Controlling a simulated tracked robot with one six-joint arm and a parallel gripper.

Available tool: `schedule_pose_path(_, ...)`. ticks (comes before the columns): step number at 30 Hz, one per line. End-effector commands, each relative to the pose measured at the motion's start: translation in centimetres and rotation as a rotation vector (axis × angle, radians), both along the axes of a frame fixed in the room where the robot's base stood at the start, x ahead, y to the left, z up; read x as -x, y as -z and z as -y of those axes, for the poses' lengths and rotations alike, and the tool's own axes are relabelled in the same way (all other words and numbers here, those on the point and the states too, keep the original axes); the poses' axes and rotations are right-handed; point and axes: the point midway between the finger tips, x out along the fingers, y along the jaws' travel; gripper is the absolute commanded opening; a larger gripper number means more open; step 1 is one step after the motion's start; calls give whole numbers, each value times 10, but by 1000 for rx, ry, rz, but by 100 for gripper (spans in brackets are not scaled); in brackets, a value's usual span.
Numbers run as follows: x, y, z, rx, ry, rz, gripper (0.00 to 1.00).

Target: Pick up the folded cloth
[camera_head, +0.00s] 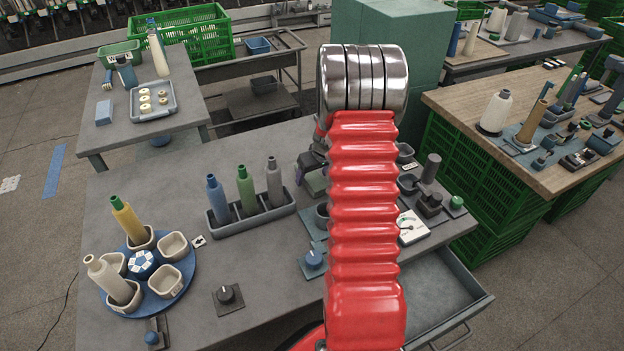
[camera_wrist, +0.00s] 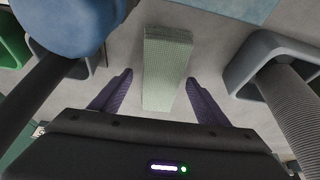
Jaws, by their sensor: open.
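The folded cloth (camera_wrist: 167,67) is a pale green, flat rectangular bundle on the grey table, seen end-on in the wrist view. My gripper (camera_wrist: 159,78) is open, with one dark purple finger on each side of the cloth's near part. Gaps show between the fingers and the cloth, and nothing is held. The arm hides most of my gripper there.
In the wrist view, a grey bin with a ribbed post (camera_wrist: 297,105) stands close on the right, and a blue round object (camera_wrist: 75,22) on the left. In the head view, a bottle rack (camera_head: 250,216) stands left of the cloth and an open drawer (camera_head: 440,290) lies front right.

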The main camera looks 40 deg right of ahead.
Motion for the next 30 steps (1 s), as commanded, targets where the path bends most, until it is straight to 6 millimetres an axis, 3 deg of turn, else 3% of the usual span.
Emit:
schedule_pose_path(16,0,0,0,0,0,0,69)
schedule_pose_path(30,0,0,0,0,-1,0,36)
